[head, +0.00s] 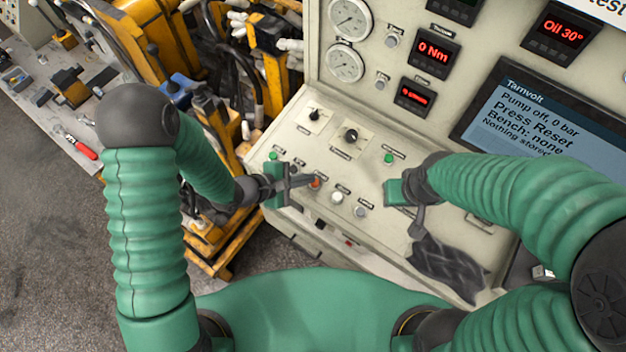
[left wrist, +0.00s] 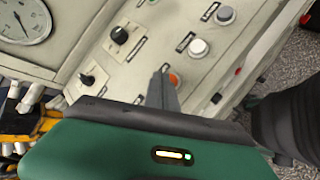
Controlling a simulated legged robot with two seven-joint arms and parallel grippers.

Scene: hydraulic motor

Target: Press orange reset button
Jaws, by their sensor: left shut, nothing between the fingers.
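The orange reset button (head: 316,183) sits on the sloped front panel of the beige test bench. My left gripper (head: 308,181) is shut and empty, its dark fingertips right at the button. In the left wrist view the orange button (left wrist: 174,80) shows just beyond the closed fingertips (left wrist: 163,76), partly covered by them. I cannot tell whether they touch it. My right gripper (head: 417,222) hangs over the right part of the panel. Its fingers show only in part. The bench screen (head: 545,125) reads "Pump off, 0 bar", "Press Reset", "Bench: none".
A green button (head: 389,158), white button (head: 337,197), grey button (head: 360,211) and black knob (head: 351,135) surround the orange one. A dark crumpled cloth (head: 447,268) lies at the panel's lower right. Yellow machinery (head: 275,85) with hoses stands left of the bench.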

